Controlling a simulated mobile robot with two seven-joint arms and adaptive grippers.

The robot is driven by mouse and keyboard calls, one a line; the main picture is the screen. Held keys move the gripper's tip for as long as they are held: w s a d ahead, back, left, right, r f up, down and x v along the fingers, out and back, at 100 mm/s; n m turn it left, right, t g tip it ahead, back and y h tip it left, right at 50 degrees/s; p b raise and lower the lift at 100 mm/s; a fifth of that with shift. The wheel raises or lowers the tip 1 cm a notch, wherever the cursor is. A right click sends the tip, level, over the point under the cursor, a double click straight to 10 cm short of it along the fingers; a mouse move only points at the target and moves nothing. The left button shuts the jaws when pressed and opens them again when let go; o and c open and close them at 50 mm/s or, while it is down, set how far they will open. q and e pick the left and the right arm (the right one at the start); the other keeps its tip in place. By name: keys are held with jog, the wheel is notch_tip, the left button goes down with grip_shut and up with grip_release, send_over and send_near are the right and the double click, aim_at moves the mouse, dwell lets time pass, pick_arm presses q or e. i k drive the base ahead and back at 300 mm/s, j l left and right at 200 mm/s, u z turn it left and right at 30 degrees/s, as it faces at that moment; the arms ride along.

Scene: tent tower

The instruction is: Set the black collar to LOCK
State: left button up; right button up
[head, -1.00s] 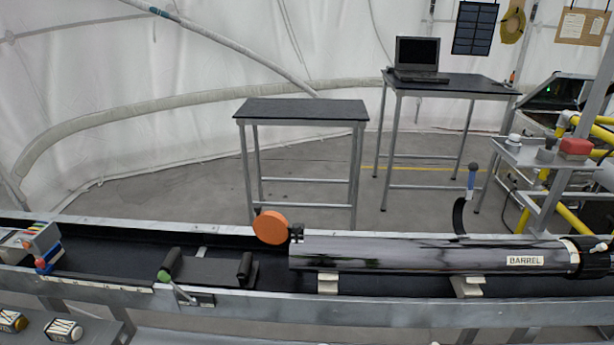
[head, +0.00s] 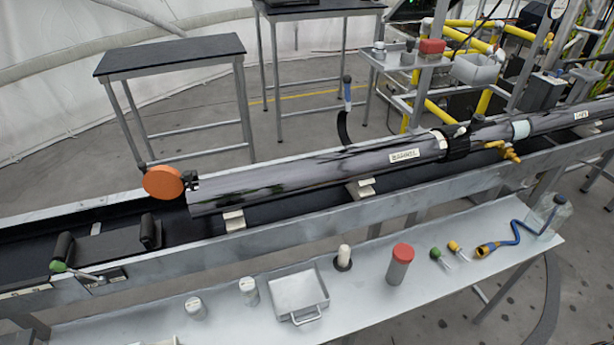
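The black collar (head: 457,142) sits around the long grey tube at the right of the head view, just right of the white label on the barrel (head: 320,172). A small dark piece stands on top of the collar. Its LOCK marking is too small to make out. The barrel lies along the trough, with an orange round cap (head: 163,182) swung out beside its left end. Neither of my grippers is in view.
A white shelf (head: 370,295) in front holds a metal tray (head: 298,292), a red-topped cylinder (head: 400,264) and several small items. A yellow valve (head: 508,152) hangs beside the tube, right of the collar.

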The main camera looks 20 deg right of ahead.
aim_at(458, 138)
jog(key=z, duration=1.5)
jog(key=i+l+z, duration=0.25)
jog(key=l, duration=0.2)
jog(key=i+l+z, duration=0.25)
jog(key=l, duration=0.2)
